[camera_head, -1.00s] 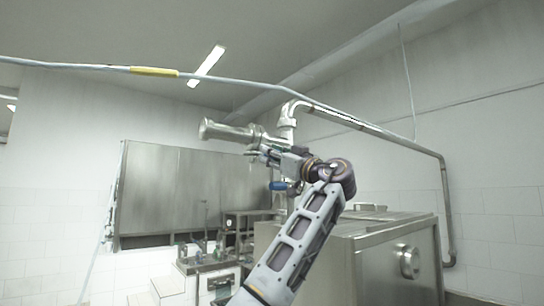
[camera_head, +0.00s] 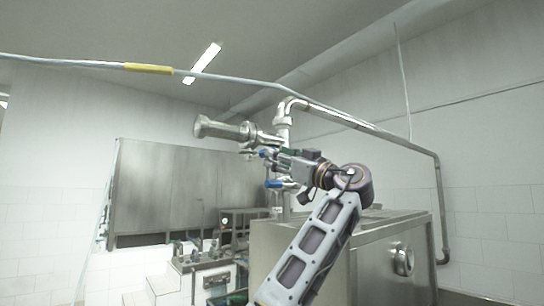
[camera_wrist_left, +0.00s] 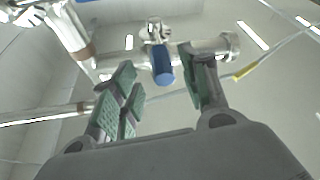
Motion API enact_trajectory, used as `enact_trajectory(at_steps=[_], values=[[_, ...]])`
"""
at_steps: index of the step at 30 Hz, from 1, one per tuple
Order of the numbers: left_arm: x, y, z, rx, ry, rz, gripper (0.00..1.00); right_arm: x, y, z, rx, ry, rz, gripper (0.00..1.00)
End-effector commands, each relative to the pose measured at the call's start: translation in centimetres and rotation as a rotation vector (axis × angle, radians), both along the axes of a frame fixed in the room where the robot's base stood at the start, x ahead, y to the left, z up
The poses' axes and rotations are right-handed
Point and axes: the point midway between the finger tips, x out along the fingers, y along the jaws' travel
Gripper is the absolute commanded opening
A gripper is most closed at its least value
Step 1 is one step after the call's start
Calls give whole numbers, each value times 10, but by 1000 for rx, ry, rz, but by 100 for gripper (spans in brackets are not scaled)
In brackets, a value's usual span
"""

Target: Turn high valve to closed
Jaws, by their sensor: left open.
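A blue valve handle (camera_wrist_left: 163,65) hangs from a shiny metal pipe fitting in the left wrist view. In that picture it lies between the open green-padded fingers of my left gripper (camera_wrist_left: 160,88), with visible gaps to each side. In the head view my left gripper (camera_head: 262,154) is by the upper pipework, just under the wide horizontal metal pipe (camera_head: 222,129). A blue handle (camera_head: 274,183) also shows just below the gripper there; I cannot tell if it is the same one. The fingertips are small and partly confused with the fittings in the head view. My right gripper is not in view.
A bent metal pipe (camera_head: 365,127) runs from the fitting along the right wall. A steel tank (camera_head: 390,262) stands below my left arm. A large steel cabinet (camera_head: 165,195) is behind on the left. A thin pipe with a yellow band (camera_head: 148,69) crosses overhead.

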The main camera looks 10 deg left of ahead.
Motion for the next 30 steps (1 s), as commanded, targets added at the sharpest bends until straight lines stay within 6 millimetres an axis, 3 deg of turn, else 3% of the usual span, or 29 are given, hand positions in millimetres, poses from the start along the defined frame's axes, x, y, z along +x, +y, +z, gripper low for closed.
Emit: enact_trajectory(at_steps=[13, 30], values=[[-32, -45, -23, 0, 0, -1, 45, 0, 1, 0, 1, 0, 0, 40], [-37, -52, -26, 0, 0, 0, 45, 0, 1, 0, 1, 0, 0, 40]])
